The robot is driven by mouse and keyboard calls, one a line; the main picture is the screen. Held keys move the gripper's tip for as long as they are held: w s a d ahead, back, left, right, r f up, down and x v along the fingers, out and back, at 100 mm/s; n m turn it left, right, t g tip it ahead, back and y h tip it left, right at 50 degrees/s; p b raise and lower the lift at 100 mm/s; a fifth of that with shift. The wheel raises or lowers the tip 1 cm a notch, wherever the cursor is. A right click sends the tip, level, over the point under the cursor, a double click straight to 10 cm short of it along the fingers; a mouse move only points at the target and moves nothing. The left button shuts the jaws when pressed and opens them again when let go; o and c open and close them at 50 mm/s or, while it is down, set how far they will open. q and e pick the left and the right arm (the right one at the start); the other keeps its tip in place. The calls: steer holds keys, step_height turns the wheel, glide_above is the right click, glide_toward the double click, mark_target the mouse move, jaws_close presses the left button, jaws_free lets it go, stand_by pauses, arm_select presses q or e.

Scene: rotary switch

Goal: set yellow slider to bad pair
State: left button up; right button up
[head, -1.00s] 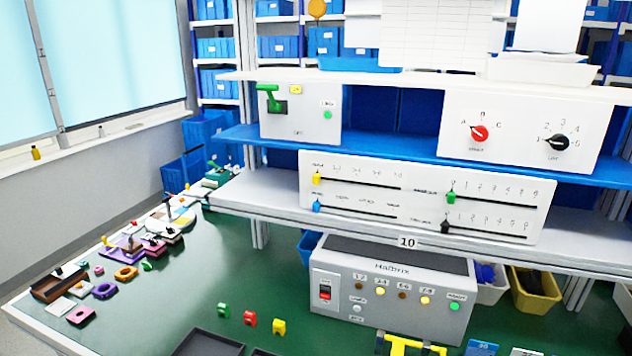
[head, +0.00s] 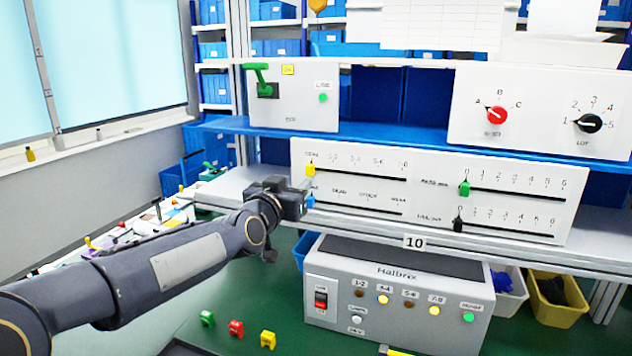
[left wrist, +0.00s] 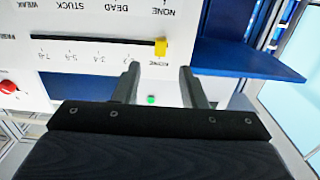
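The yellow slider (head: 311,169) sits at the left end of the upper left slot on the white slider panel (head: 425,192). In the left wrist view, turned upside down, the yellow slider (left wrist: 161,47) is at the slot's right end, and labels 1-2, 3-4, 5-6, 7-8 run along the slot. My left gripper (head: 309,187) is close to the panel at the slot's left end. Its two fingers (left wrist: 159,72) are apart and empty, with the yellow slider just beyond their tips. I cannot tell whether they touch it. My right gripper is out of view.
The blue slider (head: 310,201) is close below, beside the left gripper. A green and a black slider are at right on the panel. The grey Halbrix box (head: 393,290) below has yellow lights lit at 3-4 and 7-8. A blue shelf (head: 400,143) runs above.

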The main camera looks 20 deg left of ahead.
mark_target(308, 170)
arm_select(q)
steer(key=w, duration=0.7)
steer(key=shift+w+a+r+p, duration=0.1)
steer(key=shift+w+a+p, duration=0.15)
steer(key=shift+w+p, duration=0.1)
steer(key=shift+s, duration=0.1)
steer(key=shift+c, duration=0.5)
jaws_close()
